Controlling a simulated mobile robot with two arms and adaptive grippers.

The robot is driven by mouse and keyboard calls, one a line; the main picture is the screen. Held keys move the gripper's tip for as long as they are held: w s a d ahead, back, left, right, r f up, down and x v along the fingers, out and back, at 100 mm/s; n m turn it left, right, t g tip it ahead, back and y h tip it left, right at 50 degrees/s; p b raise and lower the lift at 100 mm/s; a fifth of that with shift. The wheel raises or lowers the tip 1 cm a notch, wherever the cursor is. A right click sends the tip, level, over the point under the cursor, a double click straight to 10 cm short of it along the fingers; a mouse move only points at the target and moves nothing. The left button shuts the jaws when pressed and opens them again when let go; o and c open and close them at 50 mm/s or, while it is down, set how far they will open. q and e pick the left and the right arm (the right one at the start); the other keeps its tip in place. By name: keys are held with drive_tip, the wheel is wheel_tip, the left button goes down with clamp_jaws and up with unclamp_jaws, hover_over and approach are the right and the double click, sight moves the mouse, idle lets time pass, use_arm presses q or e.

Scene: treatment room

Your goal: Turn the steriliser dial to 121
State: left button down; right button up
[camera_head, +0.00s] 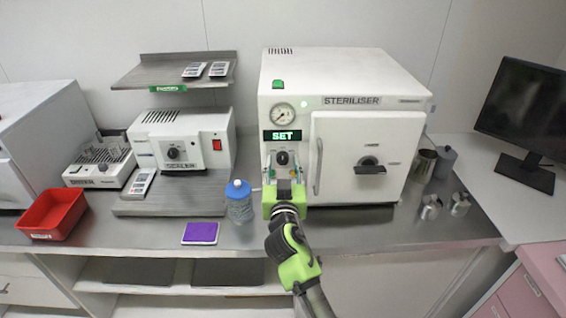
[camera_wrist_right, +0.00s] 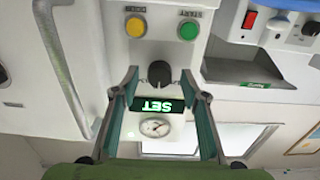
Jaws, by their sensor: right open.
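The white steriliser (camera_head: 385,130) stands on the steel counter, its door shut. Its black dial (camera_head: 282,158) is on the narrow panel left of the door, under a display (camera_head: 282,135) reading SET in green. In the right wrist view, which is upside down, the dial (camera_wrist_right: 159,73) appears between the two fingertips of my open right gripper (camera_wrist_right: 160,76). I cannot tell whether they touch it. In the head view my right gripper (camera_head: 284,187) is just in front of and below the dial. The dial's number markings are not readable. My left gripper is not in view.
Yellow (camera_wrist_right: 136,27) and green (camera_wrist_right: 188,30) buttons sit close to the dial, and a gauge (camera_wrist_right: 155,127) is beside the display. A blue-capped bottle (camera_head: 239,202) stands left of my gripper. The door handle (camera_head: 319,167) is close on the right.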

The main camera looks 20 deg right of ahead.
drive_tip(key=c, duration=1.1)
drive_tip(key=shift+n, duration=1.9)
drive_tip(key=n, duration=0.6)
